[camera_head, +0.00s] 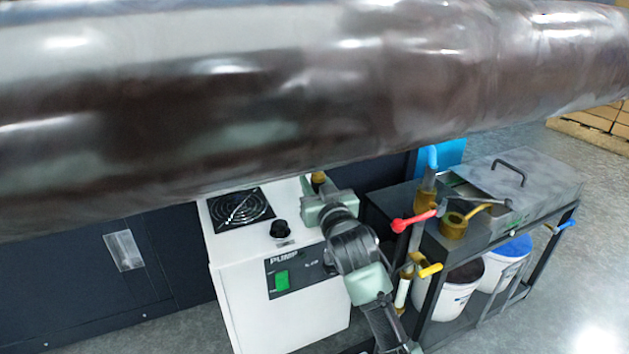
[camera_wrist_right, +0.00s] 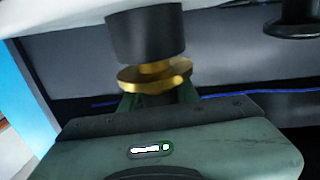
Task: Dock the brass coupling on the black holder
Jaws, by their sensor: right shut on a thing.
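My right gripper (camera_head: 318,195) is over the back right of the white pump box. In the wrist view its jaws (camera_wrist_right: 158,98) are shut on the brass coupling (camera_wrist_right: 155,76), which has a wide round flange and a narrower neck. A bit of brass also shows at the gripper in the head view (camera_head: 319,178). A dark cylinder, likely the black holder (camera_wrist_right: 145,35), is lined up with the coupling, its end close against the brass neck. I cannot tell whether they touch or are seated. The holder is not clear in the head view. My left gripper is not in view.
A large shiny dark roll (camera_head: 300,90) crosses the top of the head view. The pump box (camera_head: 235,265) has a black knob (camera_head: 280,229) and a fan grille (camera_head: 241,208). A dark cart (camera_head: 520,195) with brass fittings, red and yellow handles and buckets stands at right.

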